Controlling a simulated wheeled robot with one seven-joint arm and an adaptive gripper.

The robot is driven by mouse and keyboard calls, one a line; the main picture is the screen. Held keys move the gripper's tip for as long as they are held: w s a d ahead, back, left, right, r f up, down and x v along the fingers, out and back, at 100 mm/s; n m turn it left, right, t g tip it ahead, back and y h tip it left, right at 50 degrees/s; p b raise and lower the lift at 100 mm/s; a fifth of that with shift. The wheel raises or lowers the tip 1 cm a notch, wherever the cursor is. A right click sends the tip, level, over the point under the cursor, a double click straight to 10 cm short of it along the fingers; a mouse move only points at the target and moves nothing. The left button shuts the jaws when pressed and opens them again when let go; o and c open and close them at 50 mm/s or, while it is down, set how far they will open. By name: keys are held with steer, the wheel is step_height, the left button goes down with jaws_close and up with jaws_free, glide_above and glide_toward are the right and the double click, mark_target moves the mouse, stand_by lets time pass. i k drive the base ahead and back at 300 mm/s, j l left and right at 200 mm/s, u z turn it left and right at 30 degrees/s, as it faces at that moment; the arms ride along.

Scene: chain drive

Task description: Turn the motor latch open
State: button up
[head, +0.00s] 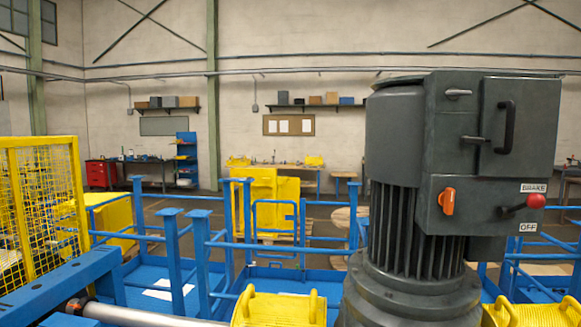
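The grey motor (400,150) stands upright at the right, with a ribbed lower body and a box on its side. The box has a closed-looking door (540,120) with a black pull handle (506,127). A small dark latch lever (474,140) lies about level at the door's left edge. A lighter grey handle (458,93) sits above it, also about level. I cannot tell which of these two is the motor latch. My gripper is not in view.
An orange switch (447,200) and a red-knobbed lever (528,203) by BRAKE and OFF labels project below the door. Blue railings (172,255), yellow-handled covers (280,308) and a yellow mesh guard (38,200) crowd the front and left.

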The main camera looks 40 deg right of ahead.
mark_target(467, 140)
steer(key=z, duration=2.5)
